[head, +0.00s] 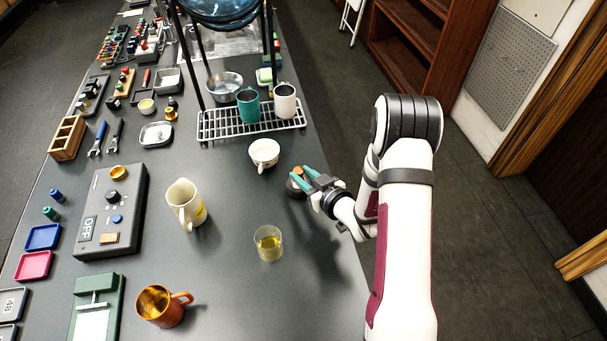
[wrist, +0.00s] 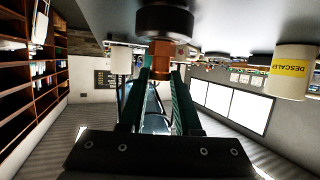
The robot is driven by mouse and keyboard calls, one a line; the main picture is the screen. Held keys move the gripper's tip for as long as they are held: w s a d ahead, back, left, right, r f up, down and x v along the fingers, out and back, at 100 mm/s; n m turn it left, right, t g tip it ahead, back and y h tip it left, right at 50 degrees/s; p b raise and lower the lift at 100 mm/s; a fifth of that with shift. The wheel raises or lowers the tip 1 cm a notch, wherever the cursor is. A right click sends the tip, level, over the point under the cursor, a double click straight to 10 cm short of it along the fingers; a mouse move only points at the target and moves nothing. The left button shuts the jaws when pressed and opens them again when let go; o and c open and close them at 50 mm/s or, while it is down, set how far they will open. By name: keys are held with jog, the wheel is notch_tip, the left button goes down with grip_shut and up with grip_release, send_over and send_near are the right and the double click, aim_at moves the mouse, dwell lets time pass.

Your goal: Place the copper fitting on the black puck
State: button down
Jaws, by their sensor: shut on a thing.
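The copper fitting (head: 298,171) is a small copper-brown piece. It sits between the teal fingertips of my gripper (head: 302,177), which are shut on it. The black puck (head: 294,189) is a dark round piece on the table, directly below the fitting and partly hidden by the fingers. In the wrist view, which is upside down, the copper fitting (wrist: 162,58) meets the face of the black puck (wrist: 165,20). I see no clear gap between them. The fingers of my gripper (wrist: 161,80) stand on either side of the fitting.
A white bowl-like cup (head: 264,154) stands just behind the puck. A wire rack (head: 218,124) holds cups behind. The table's right edge is close.

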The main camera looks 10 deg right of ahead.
jog(key=shift+f, duration=0.1)
jog(key=c, duration=0.6)
grip_release()
jog(key=shift+s+d+r, duration=0.2)
jog(key=shift+s+r, duration=0.05)
jog(key=shift+s, duration=0.05)
jog(key=s+d+r+m+g+h, duration=0.3)
jog(key=s+d+r+g, duration=0.15)
jog(key=s, duration=0.35)
jog(key=s+d+r+m+g+h, duration=0.3)
jog(key=s+r+h, duration=0.15)
jog(key=s, duration=0.45)
jog(key=s+a+r+m+g+y, duration=0.2)
jog(key=s+a+r, duration=0.1)
jog(key=s+a, duration=0.3)
jog(key=s+a+r+m+g+y, duration=0.1)
jog(key=s+a+r+g+y, duration=0.1)
jog(key=s+a, duration=0.4)
jog(key=s+r+g, duration=0.1)
jog(key=s+r, duration=0.1)
jog(key=s, duration=0.3)
jog(key=shift+s+m+g, duration=0.25)
jog(key=shift+m+g, duration=0.1)
jog(key=shift+m, duration=0.05)
